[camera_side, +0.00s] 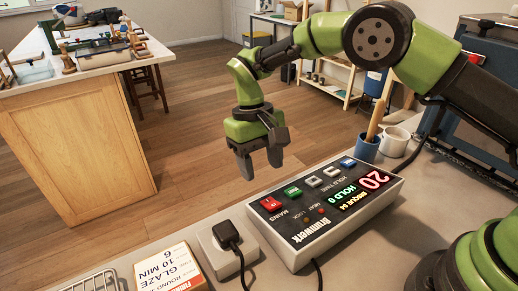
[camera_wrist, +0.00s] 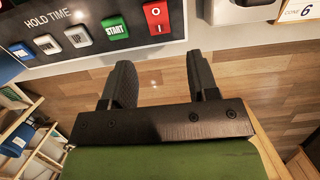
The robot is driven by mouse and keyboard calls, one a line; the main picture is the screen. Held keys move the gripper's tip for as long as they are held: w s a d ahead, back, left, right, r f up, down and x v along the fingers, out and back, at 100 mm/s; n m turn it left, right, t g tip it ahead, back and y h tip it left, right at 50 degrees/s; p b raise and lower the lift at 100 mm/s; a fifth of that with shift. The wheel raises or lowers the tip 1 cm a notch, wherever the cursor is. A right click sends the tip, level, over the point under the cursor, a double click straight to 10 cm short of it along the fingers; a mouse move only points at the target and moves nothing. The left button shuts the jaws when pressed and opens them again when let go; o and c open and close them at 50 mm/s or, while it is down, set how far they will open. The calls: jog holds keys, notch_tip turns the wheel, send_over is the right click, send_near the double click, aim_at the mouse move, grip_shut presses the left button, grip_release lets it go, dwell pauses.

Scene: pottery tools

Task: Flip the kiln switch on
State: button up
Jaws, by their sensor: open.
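The kiln controller (camera_side: 345,226) is a pale box with a dark sloping face on the bench in the side view. Its red MAINS rocker switch (camera_side: 271,203) is at the face's left end. In the wrist view the red switch (camera_wrist: 157,18) shows O and I marks; which side is pressed I cannot tell. Small display text is lit, with a red 20 and green HOLD 0. My gripper (camera_side: 260,163) hangs fingers down, open and empty, above and behind the switch end, apart from the box. In the wrist view my gripper (camera_wrist: 161,66) has the switch beyond its fingertips.
Green START (camera_side: 293,191), grey and blue buttons sit beside the switch. A plug in a socket box (camera_side: 213,252) and a glaze box (camera_side: 170,269) stand left. A blue cup (camera_side: 366,149) and white mug (camera_side: 396,142) stand behind right. The air around my gripper is clear.

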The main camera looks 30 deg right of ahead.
jog(key=shift+v, duration=1.75)
jog(key=shift+r, duration=0.1)
jog(key=s+d+r+m+t+y, duration=0.1)
jog(key=s+d+r+t, duration=0.2)
jog(key=r, duration=0.5)
jog(key=s+d+r+m+t+y, duration=0.15)
jog(key=s+d+r, duration=0.25)
jog(key=r, duration=0.5)
jog(key=s+d+t, duration=0.2)
jog(key=s, duration=0.6)
jog(key=s+d+m+t, duration=0.1)
jog(key=s+d+t, duration=0.1)
jog(key=s, duration=0.5)
jog(key=shift+s+d+r+t, duration=0.2)
jog(key=shift+s+d+t, duration=0.15)
jog(key=shift+t, duration=0.5)
